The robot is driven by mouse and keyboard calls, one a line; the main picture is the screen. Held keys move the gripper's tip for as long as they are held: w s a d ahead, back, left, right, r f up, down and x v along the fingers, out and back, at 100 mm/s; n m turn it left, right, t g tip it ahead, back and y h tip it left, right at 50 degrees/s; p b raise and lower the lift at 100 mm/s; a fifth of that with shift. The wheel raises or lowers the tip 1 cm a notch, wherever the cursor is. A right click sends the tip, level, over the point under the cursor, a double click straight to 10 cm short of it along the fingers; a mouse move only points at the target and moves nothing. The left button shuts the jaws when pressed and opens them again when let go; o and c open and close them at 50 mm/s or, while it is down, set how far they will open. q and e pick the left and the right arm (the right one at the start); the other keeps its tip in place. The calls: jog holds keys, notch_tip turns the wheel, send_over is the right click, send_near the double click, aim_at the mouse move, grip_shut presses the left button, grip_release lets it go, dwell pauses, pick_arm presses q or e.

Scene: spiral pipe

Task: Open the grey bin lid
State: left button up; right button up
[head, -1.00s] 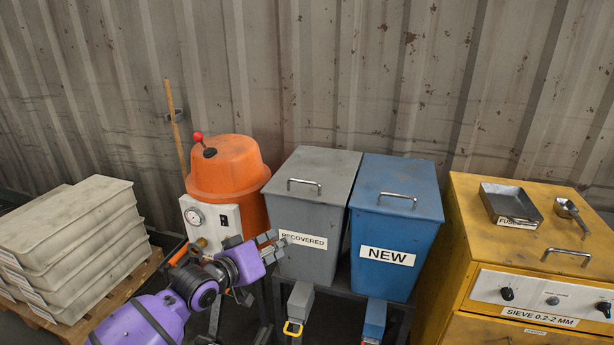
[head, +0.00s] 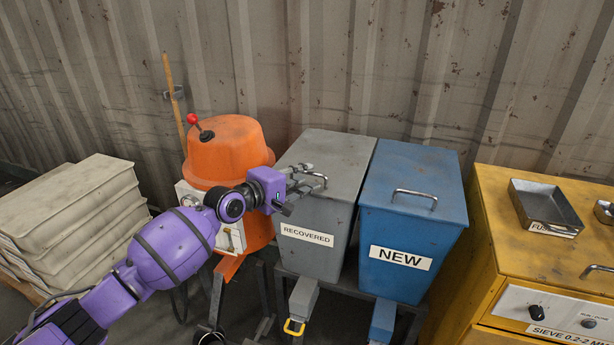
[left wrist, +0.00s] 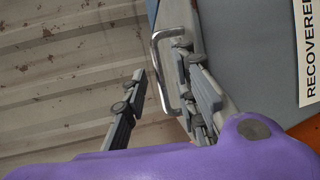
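The grey bin (head: 318,254), labelled RECOVERED, has its grey lid (head: 340,158) shut. A curved metal handle (head: 322,177) sits near the lid's front edge. My left gripper (head: 303,181) is at this handle, coming from the left, and its fingers partly hide it. In the left wrist view, the gripper (left wrist: 168,92) has its two fingers spread apart, with the metal handle (left wrist: 160,72) showing between them. The handle looks closer to the right-hand finger; I cannot tell whether they touch. My right gripper is not in view.
A blue bin (head: 405,240) labelled NEW stands right beside the grey one. An orange drum (head: 228,150) with a red-knobbed lever stands close on the left, behind my arm. A yellow sieve cabinet (head: 490,235) is at right, and stacked slabs (head: 75,210) are at left.

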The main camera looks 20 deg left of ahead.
pick_arm(q)
jog(key=shift+w+d, duration=0.25)
jog(key=shift+w, duration=0.25)
jog(key=shift+w+f, duration=0.1)
jog(key=shift+w, duration=0.05)
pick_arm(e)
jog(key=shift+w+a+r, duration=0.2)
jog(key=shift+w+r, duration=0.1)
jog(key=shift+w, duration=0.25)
pick_arm(q)
jog(key=c, duration=0.5)
grip_shut()
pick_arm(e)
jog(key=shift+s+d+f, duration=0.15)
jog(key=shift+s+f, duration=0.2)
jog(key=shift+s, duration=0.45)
